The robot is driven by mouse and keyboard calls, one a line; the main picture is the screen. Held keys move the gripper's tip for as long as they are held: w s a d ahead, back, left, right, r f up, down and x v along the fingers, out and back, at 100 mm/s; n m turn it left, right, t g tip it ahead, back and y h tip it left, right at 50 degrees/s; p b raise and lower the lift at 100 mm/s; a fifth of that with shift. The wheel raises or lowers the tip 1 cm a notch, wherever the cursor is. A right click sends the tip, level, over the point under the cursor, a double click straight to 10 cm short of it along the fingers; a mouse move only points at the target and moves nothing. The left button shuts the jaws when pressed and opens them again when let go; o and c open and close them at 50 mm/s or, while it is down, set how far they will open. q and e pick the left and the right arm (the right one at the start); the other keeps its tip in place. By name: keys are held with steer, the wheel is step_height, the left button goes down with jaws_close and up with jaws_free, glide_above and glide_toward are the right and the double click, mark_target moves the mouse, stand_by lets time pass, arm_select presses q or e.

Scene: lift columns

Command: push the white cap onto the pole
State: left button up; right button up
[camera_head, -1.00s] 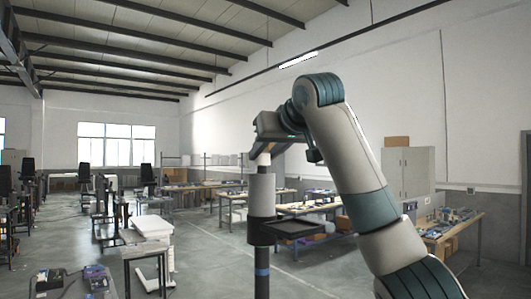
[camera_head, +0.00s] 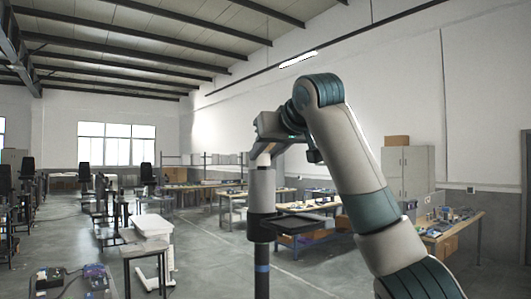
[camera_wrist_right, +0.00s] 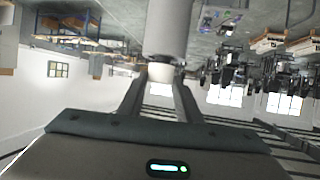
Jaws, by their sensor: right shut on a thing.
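The pole is a tall upright column with a pale grey cylinder (camera_head: 262,192) at its top and a dark lower shaft (camera_head: 262,280) with a blue band. The small white cap (camera_wrist_right: 161,73) is between the fingers of my right gripper (camera_wrist_right: 159,82), at the end of the grey cylinder in the wrist view. In the head view the cap (camera_head: 263,160) shows as a small pale piece above the cylinder. My right gripper (camera_head: 262,155) is shut on the cap from above. I cannot tell how far the cap is seated. My left gripper is not in view.
A black tray-like arm (camera_head: 290,222) sticks out to the right from the pole below the grey cylinder. Workbenches (camera_head: 455,222) stand behind at the right. A small table with a white stack (camera_head: 152,228) stands at the left. The air around the pole's top is clear.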

steer(key=shift+f+b, duration=0.55)
steer(key=shift+f, duration=0.25)
stand_by(2.0)
steer(key=o, duration=1.6)
steer(key=shift+r, duration=0.1)
steer(key=shift+r+p, duration=0.85)
steer(key=shift+r, duration=0.25)
steer(key=shift+r, duration=0.15)
steer(key=shift+r+p, duration=0.5)
steer(key=shift+r, duration=1.85)
jaws_close()
